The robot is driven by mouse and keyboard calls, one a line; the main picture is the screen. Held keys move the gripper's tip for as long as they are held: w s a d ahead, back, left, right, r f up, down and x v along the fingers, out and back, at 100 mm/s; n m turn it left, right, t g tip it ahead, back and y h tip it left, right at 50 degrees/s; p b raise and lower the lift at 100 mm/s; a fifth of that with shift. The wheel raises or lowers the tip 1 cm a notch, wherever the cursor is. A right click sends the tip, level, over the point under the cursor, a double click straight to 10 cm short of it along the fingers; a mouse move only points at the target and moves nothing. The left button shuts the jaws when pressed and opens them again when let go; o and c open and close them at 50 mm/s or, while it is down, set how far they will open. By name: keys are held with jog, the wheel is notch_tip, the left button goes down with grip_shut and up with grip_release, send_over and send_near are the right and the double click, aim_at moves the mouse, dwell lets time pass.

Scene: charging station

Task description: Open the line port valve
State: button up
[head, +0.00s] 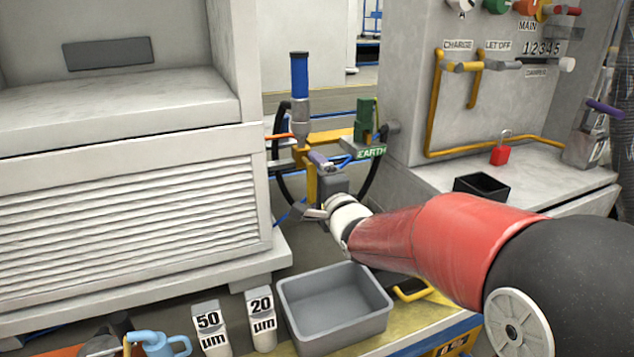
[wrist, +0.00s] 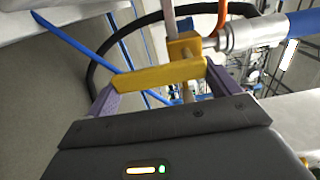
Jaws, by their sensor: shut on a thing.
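A yellow valve handle (wrist: 158,75) lies between the two purple fingers of my gripper (wrist: 160,80) in the wrist view, with a finger against each end. The handle joins a yellow block (wrist: 184,46) on a metal stem. I take this to be the line port valve; no label for it is readable. In the head view my gripper (head: 321,161) is at the pipe stand in the middle, just below a metal fitting with a blue grip (head: 300,78). My wrist hides part of the handle there.
A green EARTH clamp (head: 366,120) stands just right of the valve, with black hoses around it. A grey cabinet (head: 130,200) is close on the left. A charging panel (head: 490,110) and black tray (head: 480,187) are right. A grey bin (head: 335,335) sits in front.

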jog(key=o, duration=1.2)
jog(key=shift+c, duration=0.2)
jog(key=shift+s, duration=0.1)
jog(key=v, duration=0.7)
jog(key=shift+s, duration=0.35)
jog(key=shift+d, duration=0.15)
jog(key=s+d+f+n+g+h+p, duration=0.25)
jog(key=s+d+n+g+h, duration=0.35)
jog(key=s+d, duration=0.4)
jog(key=s+d+f+n+g+h+p, duration=0.1)
jog(key=s+n+g, duration=0.4)
jog(key=s, duration=1)
jog(key=d+f+n, duration=0.1)
jog(key=d+n, duration=0.1)
jog(key=shift+s+n+p, duration=0.3)
